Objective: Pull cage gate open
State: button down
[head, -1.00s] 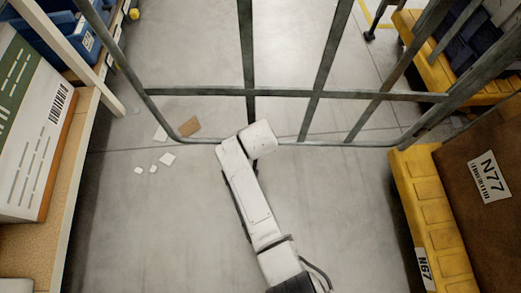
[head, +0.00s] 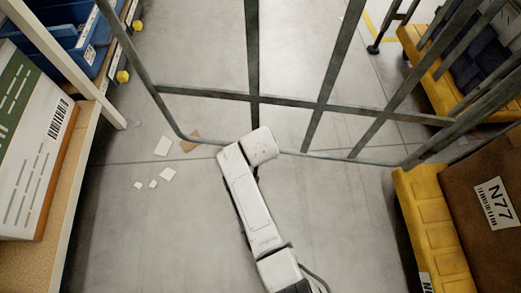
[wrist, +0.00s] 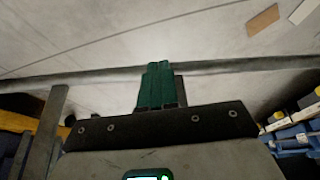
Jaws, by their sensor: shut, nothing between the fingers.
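The cage gate (head: 410,116) is a grey metal frame of upright and cross bars across the aisle ahead of me. Its lower left corner is rounded and near the loose paper; its lower right corner is by the yellow bin. My white arm reaches up to its bottom rail, and the arm's end hides my fingers in the head view. In the wrist view, my gripper (wrist: 160,68) has green fingers, shut with nothing between them. They overlap the gate's rail (wrist: 235,66), which runs across behind them; I cannot tell whether they touch it.
A shelf with a large white and green carton (head: 45,145) and blue bins (head: 60,40) lines the left. A yellow bin (head: 432,215) and a brown box (head: 480,200) stand right. Paper scraps (head: 164,145) lie on the floor at left. The floor between is clear.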

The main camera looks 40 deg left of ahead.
jog(key=p+v, duration=0.6)
jog(key=v, duration=0.4)
jog(key=shift+r, duration=0.25)
jog(key=shift+d, duration=0.1)
jog(key=s+d+m+g+h, duration=0.15)
jog(key=d+m, duration=0.35)
jog(key=d, duration=2.5)
jog(key=s+d+r+m+h, duration=0.1)
jog(key=s+d+r+m, duration=0.15)
jog(key=s+d, duration=0.65)
jog(key=s+d+r+m+h, duration=0.1)
jog(key=s+d+r, duration=0.2)
jog(key=s+d, duration=0.65)
notch_tip(320, 180, up, 31)
jog(key=w+d+p, duration=0.1)
jog(key=w+p, duration=0.2)
jog(key=p, duration=2.8)
jog(key=shift+d+g, duration=0.25)
jog(key=shift+g, duration=0.2)
